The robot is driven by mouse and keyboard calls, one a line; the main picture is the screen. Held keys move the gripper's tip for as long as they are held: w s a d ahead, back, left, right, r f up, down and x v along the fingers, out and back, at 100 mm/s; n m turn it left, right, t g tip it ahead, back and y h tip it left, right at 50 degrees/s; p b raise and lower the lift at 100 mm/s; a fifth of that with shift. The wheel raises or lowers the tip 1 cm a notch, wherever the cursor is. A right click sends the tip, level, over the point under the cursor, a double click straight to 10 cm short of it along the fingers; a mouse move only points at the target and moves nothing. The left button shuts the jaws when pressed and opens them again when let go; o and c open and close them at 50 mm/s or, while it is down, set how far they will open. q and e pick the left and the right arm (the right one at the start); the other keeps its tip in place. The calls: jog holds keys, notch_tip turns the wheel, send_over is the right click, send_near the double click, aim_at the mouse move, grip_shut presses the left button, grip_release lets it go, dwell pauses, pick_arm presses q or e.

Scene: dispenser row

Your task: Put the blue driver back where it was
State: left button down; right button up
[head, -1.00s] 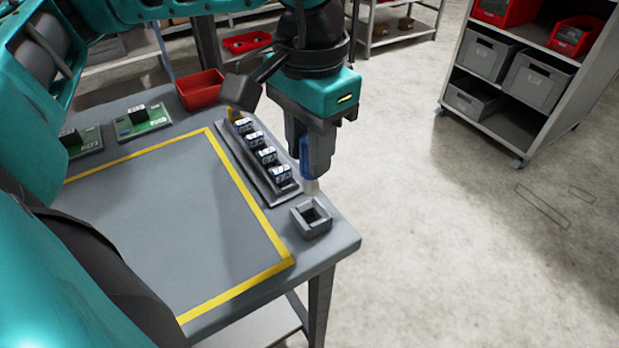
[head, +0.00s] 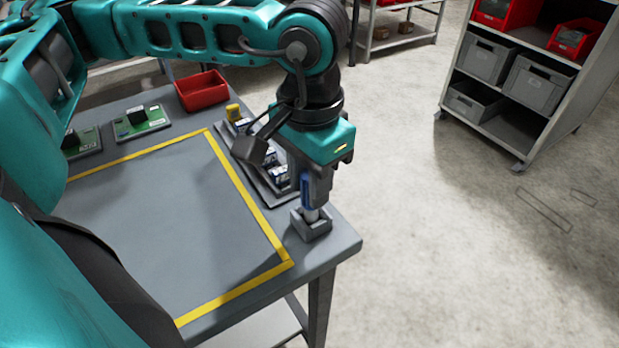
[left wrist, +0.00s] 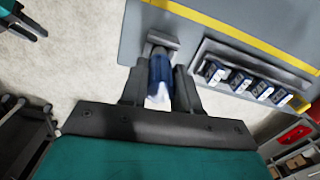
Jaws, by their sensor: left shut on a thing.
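The blue driver (head: 307,192) is upright in my left gripper (head: 316,190), which is shut on it. In the head view its lower end is at the opening of the small grey square holder (head: 312,228) near the table's right corner. How deep it sits in the holder I cannot tell. In the left wrist view the driver (left wrist: 160,75) is between the two fingers (left wrist: 160,88), with the holder (left wrist: 161,41) just beyond it.
A grey rack (head: 262,185) with several dark blocks stands beside the holder, partly hidden by my arm. A red bin (head: 202,90) and green boards (head: 141,122) are at the table's back. Yellow tape (head: 236,181) borders a clear area.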

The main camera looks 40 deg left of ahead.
pick_arm(q)
jog(key=shift+f+b, duration=0.45)
jog(key=shift+b, duration=0.05)
jog(key=c, duration=0.8)
grip_release()
jog(key=shift+r, duration=0.1)
jog(key=shift+r+p, duration=0.35)
jog(key=shift+p, duration=0.2)
notch_tip(320, 180, up, 12)
jog(key=shift+w+r+p, duration=0.1)
jog(key=shift+r+p, duration=0.15)
jog(key=shift+p, duration=0.4)
